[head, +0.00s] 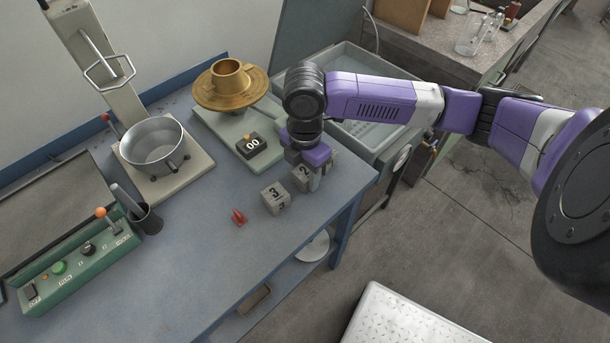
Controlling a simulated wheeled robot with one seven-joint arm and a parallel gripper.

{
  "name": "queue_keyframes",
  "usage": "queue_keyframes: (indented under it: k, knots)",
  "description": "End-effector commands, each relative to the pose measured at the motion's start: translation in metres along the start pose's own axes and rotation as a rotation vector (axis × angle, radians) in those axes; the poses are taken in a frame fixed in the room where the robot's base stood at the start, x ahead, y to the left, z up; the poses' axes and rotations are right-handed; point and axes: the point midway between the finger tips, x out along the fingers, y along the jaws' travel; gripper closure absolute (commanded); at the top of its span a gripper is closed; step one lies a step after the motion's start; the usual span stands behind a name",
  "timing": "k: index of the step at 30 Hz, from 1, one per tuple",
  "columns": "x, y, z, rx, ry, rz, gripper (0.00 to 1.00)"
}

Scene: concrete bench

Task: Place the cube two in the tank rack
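The cube two (301,178), a grey concrete block with a dark "2", sits on the blue bench near its right edge. My gripper (307,170) points down right at this cube and hides part of it. I cannot tell whether its fingers are closed on the cube or only around it. A similar cube marked "3" (274,198) stands just to the left and nearer. Part of another grey block (329,160) shows behind my gripper. The tank (394,143) is a grey-green basin to the right of the bench; a pale slotted rack (368,131) shows inside it, partly hidden by my arm.
A scale with a brass piece (237,88) and a dark "00" display (251,145) stands behind the cubes. A small red object (239,217) lies left of cube three. A metal bowl (153,143) and a green control box (77,262) are further left. The bench front is clear.

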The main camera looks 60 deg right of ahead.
Motion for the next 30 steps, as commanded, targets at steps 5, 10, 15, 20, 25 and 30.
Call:
queue_keyframes:
  k: [5, 10, 15, 20, 25, 30]
  knots:
    - [0.0, 0.0, 0.0, 0.0, 0.0, 0.0, 1.0]
    - [-0.001, 0.0, 0.0, 0.0, 0.0, 0.001, 1.0]
    - [-0.002, 0.0, 0.0, 0.0, 0.0, 0.001, 1.0]
    - [-0.013, 0.001, 0.0, 0.0, 0.0, 0.001, 1.0]
    - [-0.04, 0.001, 0.0, -0.001, -0.001, 0.003, 1.0]
    - [-0.084, 0.001, 0.0, -0.003, -0.001, 0.006, 1.0]
